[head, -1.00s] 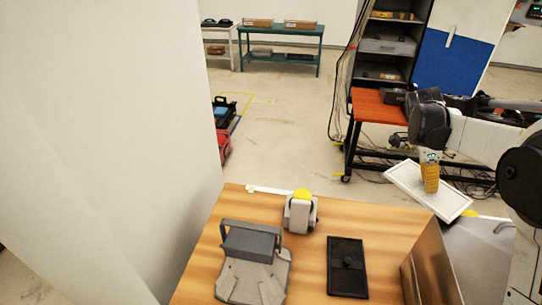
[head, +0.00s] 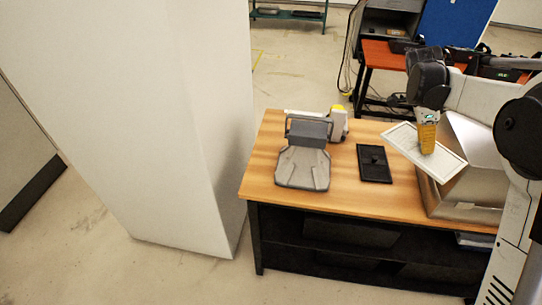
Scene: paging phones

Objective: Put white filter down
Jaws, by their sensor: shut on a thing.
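The white filter (head: 406,141) is a flat, rectangular panel with a raised rim, at the right of the head view. My gripper (head: 427,140), with yellow-orange fingers, is shut on it. The filter is tilted, its right end lower in the picture. It appears in front of the metal box and over the right part of the wooden table (head: 345,195). I cannot tell whether it touches the box. The fingers hide a small part of the filter.
A grey device with a handle (head: 305,165) stands on the table's left part. A white device with a yellow top (head: 337,122) is behind it. A black plate with a knob (head: 374,163) lies mid-table. The metal box (head: 465,190) stands at right. A white wall panel (head: 150,110) rises at left.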

